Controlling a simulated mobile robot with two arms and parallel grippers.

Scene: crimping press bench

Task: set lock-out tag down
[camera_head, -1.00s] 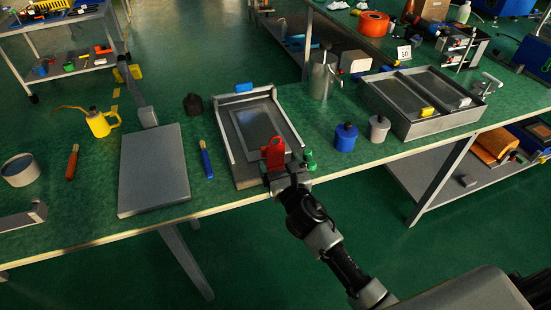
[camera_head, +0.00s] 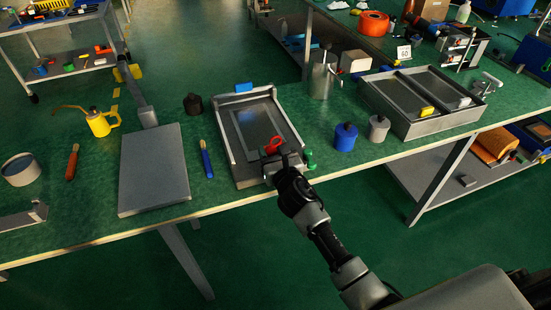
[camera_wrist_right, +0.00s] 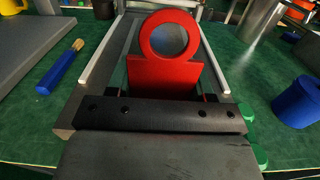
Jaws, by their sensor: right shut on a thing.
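The red lock-out tag (camera_head: 274,146) has a ring-shaped top and a flat lower part, which shows clearly in the right wrist view (camera_wrist_right: 165,76). My right gripper (camera_head: 277,160) is shut on the tag's lower end, at the near end of a grey tray (camera_head: 228,150) with pale side rails. The tag's ring points toward the tray's far end. The gripper hides the tag's lower edge, so I cannot tell whether it touches the tray floor. A pale rectangular outline (camera_head: 241,133) marks the tray floor. My left gripper is not in view.
A green-topped piece (camera_head: 309,159) stands close to the right of the gripper. Blue (camera_head: 345,138) and grey (camera_head: 378,129) canisters stand further right. A blue-handled brush (camera_head: 206,160) and a grey plate (camera_head: 153,170) lie left of the tray. A blue block (camera_head: 243,87) sits at its far end.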

